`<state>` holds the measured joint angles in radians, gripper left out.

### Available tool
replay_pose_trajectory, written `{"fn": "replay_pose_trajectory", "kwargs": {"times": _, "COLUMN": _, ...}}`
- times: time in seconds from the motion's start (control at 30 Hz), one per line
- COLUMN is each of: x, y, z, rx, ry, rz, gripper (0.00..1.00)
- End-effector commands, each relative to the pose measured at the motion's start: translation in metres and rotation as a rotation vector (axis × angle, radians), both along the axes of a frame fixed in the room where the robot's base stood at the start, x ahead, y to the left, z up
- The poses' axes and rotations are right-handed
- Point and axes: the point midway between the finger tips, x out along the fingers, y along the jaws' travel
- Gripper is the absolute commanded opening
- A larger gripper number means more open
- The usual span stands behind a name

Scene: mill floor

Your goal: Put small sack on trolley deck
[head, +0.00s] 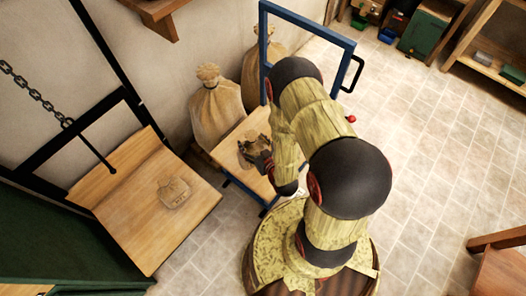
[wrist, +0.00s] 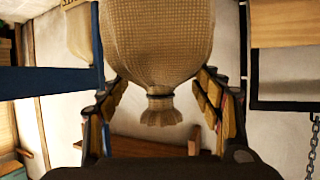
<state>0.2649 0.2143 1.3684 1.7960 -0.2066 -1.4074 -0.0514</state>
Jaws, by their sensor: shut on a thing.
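My gripper (head: 262,160) is over the wooden trolley deck (head: 226,153) in the head view, with its fingers around a brownish bundle that I take to be the small sack (head: 252,146). In the wrist view, the woven tan sack (wrist: 160,45) with a dark-tied neck fills the space between the two fingers (wrist: 158,82). That picture is upside down, so the sack's neck points up. The sack appears upright. Part of the deck is hidden by my arm, and I cannot tell whether the sack's base touches it.
Two large tied sacks (head: 217,108) (head: 254,75) stand by the wall behind the trolley. Its blue handle frame (head: 308,22) rises beside my arm.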

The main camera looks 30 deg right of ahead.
Motion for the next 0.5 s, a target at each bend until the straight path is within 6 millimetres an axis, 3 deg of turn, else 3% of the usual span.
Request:
{"fn": "replay_pose_trajectory", "kwargs": {"times": 0.17, "x": 0.008, "y": -0.013, "z": -0.009, "rx": -0.001, "ry": -0.011, "rz": -0.005, "gripper": 0.04}}
{"fn": "replay_pose_trajectory", "kwargs": {"times": 0.5, "x": 0.046, "y": -0.059, "z": -0.036, "rx": -0.004, "ry": -0.010, "rz": -0.005, "gripper": 0.04}}
